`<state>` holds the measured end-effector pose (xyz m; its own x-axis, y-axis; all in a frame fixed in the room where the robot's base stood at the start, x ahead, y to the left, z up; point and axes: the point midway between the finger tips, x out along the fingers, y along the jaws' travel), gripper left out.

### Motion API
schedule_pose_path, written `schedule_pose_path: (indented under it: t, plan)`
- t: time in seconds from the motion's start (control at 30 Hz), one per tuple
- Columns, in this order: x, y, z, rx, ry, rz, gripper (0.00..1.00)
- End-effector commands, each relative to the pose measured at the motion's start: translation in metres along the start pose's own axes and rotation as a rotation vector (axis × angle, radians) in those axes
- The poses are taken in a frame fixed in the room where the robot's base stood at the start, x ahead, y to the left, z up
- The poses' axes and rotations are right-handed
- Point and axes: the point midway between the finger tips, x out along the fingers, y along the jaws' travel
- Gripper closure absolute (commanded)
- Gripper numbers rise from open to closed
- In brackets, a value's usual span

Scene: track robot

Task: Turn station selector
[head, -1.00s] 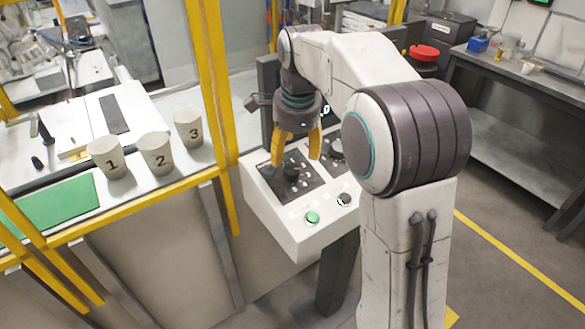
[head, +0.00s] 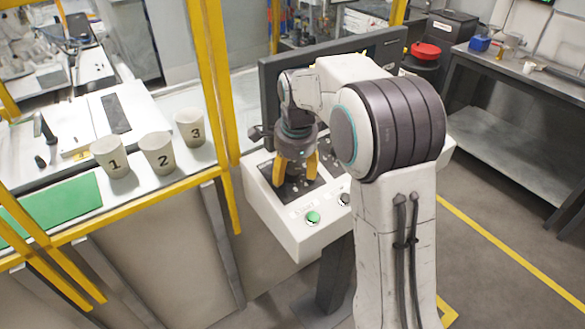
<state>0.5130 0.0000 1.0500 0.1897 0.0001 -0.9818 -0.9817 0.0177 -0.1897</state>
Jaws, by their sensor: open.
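The control box (head: 268,206) is white and stands on a dark post. Its top has a dark panel with a black selector knob (head: 294,183), a green button (head: 313,217) and a black button (head: 344,200). My gripper (head: 295,176) points down over the dark panel. Its yellow fingers are open, one on each side of the selector knob, which is mostly hidden between them. I cannot tell whether the fingers touch the knob. A second black knob (head: 334,163) shows partly to the right of the gripper.
A dark monitor (head: 268,95) stands behind the box. Cups marked 1 (head: 110,157), 2 (head: 157,153) and 3 (head: 190,128) stand left, behind a yellow frame (head: 220,90). A workbench (head: 500,110) is at the right. Floor is clear at the lower right.

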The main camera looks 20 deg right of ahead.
Motion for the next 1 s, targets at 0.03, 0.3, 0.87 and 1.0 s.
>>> schedule_pose_path:
  t: [0.03, 0.3, 0.87, 1.0]
  plan:
    - [0.0003, 0.0000, 0.0000, 0.000, 0.000, 0.000, 0.36]
    - [-0.0001, -0.0001, 0.0000, 0.000, 0.000, 0.000, 0.43]
    - [-0.0003, -0.0003, 0.0000, 0.000, 0.000, -0.001, 0.93]
    - [-0.0003, -0.0003, 0.0000, 0.022, 0.000, 0.001, 0.95]
